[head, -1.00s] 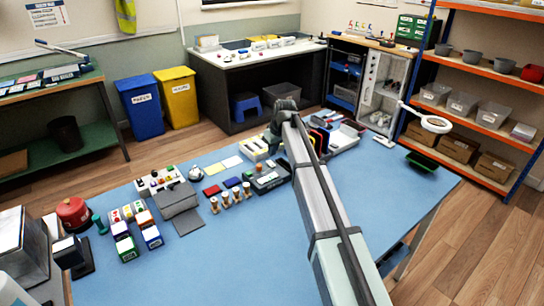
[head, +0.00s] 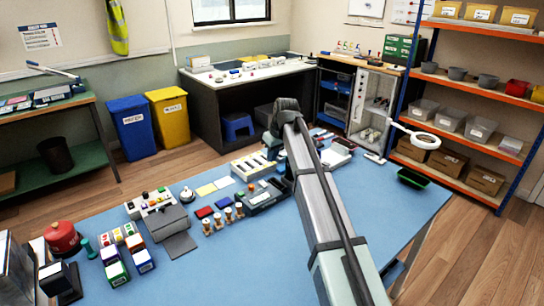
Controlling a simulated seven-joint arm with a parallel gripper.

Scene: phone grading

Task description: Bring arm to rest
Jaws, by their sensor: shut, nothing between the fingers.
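My arm reaches from the bottom right up over the blue table (head: 350,195). Its dark far end bends down, and my gripper (head: 272,148) is small and partly hidden there, shut and empty, above the back of the table near a white slotted tray (head: 250,166). It holds no phone or other thing. The arm hides part of the table behind it.
Wooden-topped stamps (head: 229,214), a grey box (head: 172,219), coloured blocks (head: 116,272) and a red canister (head: 62,238) crowd the table's left half. A ring lamp (head: 425,141) and a green tray (head: 412,178) are at the back right. The front right is clear.

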